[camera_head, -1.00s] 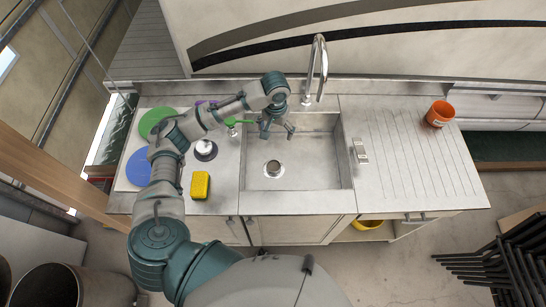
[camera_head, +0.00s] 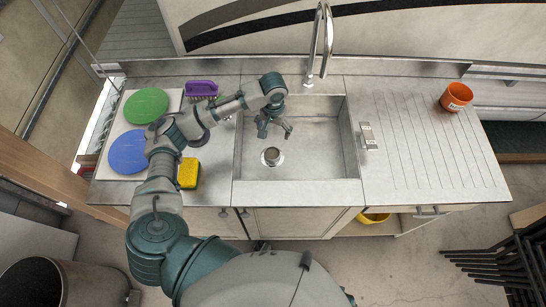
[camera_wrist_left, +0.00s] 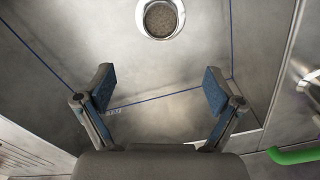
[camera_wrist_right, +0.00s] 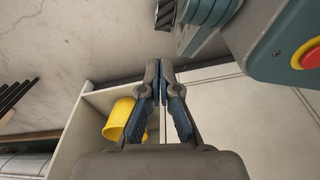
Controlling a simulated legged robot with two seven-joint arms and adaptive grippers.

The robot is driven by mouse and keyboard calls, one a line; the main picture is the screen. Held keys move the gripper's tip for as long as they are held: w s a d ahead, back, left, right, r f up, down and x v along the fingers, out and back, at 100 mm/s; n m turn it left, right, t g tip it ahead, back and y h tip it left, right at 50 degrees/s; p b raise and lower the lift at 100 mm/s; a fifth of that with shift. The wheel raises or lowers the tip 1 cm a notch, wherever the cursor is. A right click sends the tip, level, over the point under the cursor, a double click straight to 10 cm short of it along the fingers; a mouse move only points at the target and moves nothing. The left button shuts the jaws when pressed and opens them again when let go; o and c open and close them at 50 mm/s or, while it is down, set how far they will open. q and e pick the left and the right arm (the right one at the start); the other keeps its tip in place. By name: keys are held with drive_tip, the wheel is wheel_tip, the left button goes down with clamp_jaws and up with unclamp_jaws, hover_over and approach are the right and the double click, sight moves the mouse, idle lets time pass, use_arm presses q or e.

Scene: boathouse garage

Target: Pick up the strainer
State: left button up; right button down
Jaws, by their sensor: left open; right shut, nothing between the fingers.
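The strainer (camera_head: 271,157) is a round metal piece in the drain at the bottom of the steel sink (camera_head: 320,185). In the left wrist view the strainer (camera_wrist_left: 160,18) shows at the top middle, as a perforated disc inside a bright ring. My left gripper (camera_head: 275,133) is over the sink, open and empty, pointing down. In the left wrist view its spread fingers (camera_wrist_left: 160,88) are below the strainer in the picture and apart from it. My right gripper (camera_wrist_right: 158,68) is shut and empty, in front of the cabinet, seen only in the right wrist view.
A tall tap (camera_head: 321,42) stands behind the sink. Left are a yellow sponge (camera_head: 188,174), green disc (camera_head: 146,105), blue disc (camera_head: 128,152) and purple-handled brush (camera_head: 201,88). An orange cup (camera_head: 456,97) stands on the mostly clear right drainboard. A yellow bucket (camera_wrist_right: 120,118) sits in the cabinet.

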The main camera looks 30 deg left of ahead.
use_arm(q)
drive_tip(key=b, duration=0.2)
hover_over(273, 155)
drive_tip(key=f, duration=0.9)
drive_tip(key=shift+w+a+f, duration=0.2)
drive_tip(key=shift+w, duration=0.05)
drive_tip(key=shift+s+d+f+b, duration=0.1)
drive_tip(key=shift+f+b, duration=0.1)
drive_tip(key=shift+f, duration=1.35)
drive_tip(key=shift+s+d+f+b, duration=0.1)
drive_tip(key=shift+f+b, duration=0.05)
drive_tip(key=shift+f, duration=1.35)
drive_tip(key=c, duration=1.4)
use_arm(e)
drive_tip(key=w+r, duration=0.5)
drive_tip(key=shift+a+r, duration=0.3)
drive_tip(key=shift+a, duration=0.1)
